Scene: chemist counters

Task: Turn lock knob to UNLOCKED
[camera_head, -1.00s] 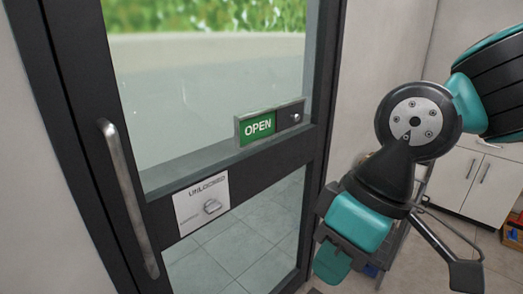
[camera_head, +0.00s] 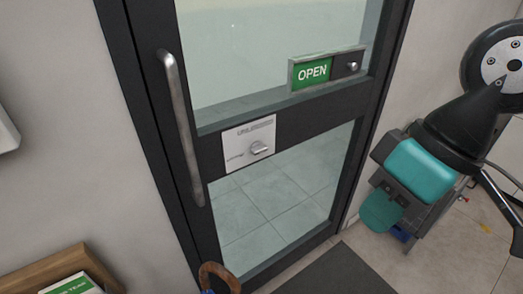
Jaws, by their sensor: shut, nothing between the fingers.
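The lock knob (camera_head: 259,148) is a small silver thumb-turn on a white plate (camera_head: 236,159) on the door's dark middle rail. The plate has one word along its top and a smaller one at its left, both hard to read now. The knob's grip lies roughly sideways, but its exact setting is too small to tell. My gripper (camera_head: 381,213), teal and black, hangs at the right, pointing down. It is shut and empty, well apart from the knob.
The glass door (camera_head: 275,200) has a long vertical handle (camera_head: 177,115) left of the plate. A green OPEN sign (camera_head: 312,73) with its own small knob sits above right. A wooden-edged thing (camera_head: 45,275) stands at lower left. A dark mat (camera_head: 345,272) lies on the floor.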

